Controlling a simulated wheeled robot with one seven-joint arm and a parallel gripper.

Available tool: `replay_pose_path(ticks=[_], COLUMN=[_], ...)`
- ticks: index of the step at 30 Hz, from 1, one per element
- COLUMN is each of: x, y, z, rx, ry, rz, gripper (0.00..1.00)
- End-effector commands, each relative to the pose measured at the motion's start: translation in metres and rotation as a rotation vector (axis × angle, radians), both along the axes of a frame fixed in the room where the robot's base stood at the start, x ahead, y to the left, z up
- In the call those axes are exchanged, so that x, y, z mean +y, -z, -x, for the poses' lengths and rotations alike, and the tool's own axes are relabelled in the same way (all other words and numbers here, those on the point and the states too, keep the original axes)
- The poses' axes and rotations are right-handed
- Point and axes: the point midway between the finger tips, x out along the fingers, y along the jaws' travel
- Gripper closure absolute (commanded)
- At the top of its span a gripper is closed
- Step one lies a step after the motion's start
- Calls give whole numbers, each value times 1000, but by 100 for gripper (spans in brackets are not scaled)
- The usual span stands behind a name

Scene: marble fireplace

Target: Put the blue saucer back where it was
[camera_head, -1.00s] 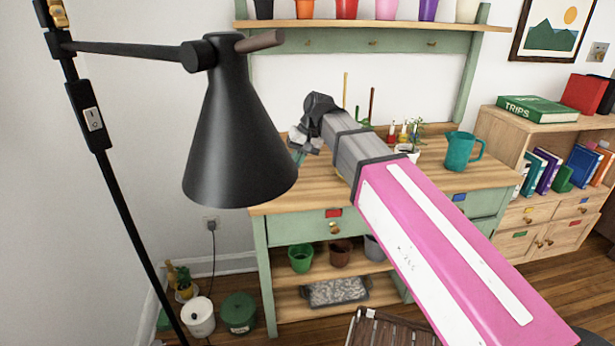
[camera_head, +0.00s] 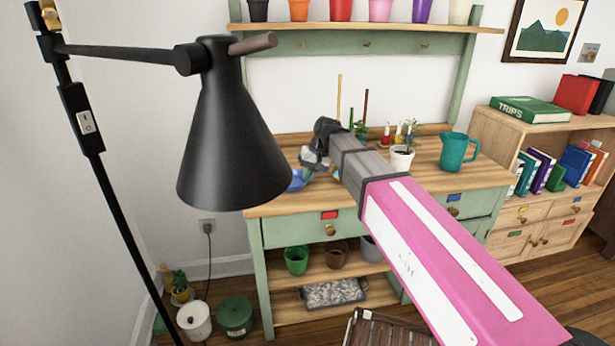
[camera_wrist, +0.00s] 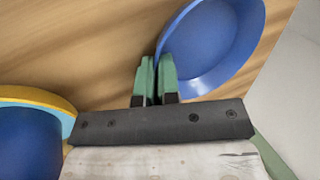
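The blue saucer (camera_wrist: 215,45) fills the upper right of the wrist view, close to the wooden bench top. In the head view, part of it (camera_head: 297,181) shows at the bench's front left, beside the lamp shade. My gripper (camera_wrist: 157,75) has its two green fingers close together at the saucer's near left rim. The rim runs between the fingers, so my gripper looks shut on it. In the head view my gripper (camera_head: 308,172) is over the front left of the bench, partly hidden by its own wrist.
In the wrist view, a yellow-rimmed saucer (camera_wrist: 40,98) with a dark blue object (camera_wrist: 28,145) is at lower left. The black lamp (camera_head: 228,140) stands close in front at left. A white pot (camera_head: 402,157) and teal jug (camera_head: 456,151) stand on the bench (camera_head: 480,178).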

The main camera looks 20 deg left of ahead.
Motion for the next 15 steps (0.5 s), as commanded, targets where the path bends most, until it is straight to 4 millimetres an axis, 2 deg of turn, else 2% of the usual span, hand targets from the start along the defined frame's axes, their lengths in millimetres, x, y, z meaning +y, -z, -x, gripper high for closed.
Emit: replay_pose_path(ticks=[10, 12, 15], x=[0, 0, 0], y=[3, 2, 2], z=[0, 0, 0], rx=[-1, -1, -1], ry=[0, 0, 0], rz=[0, 0, 0], gripper=[100, 74, 71])
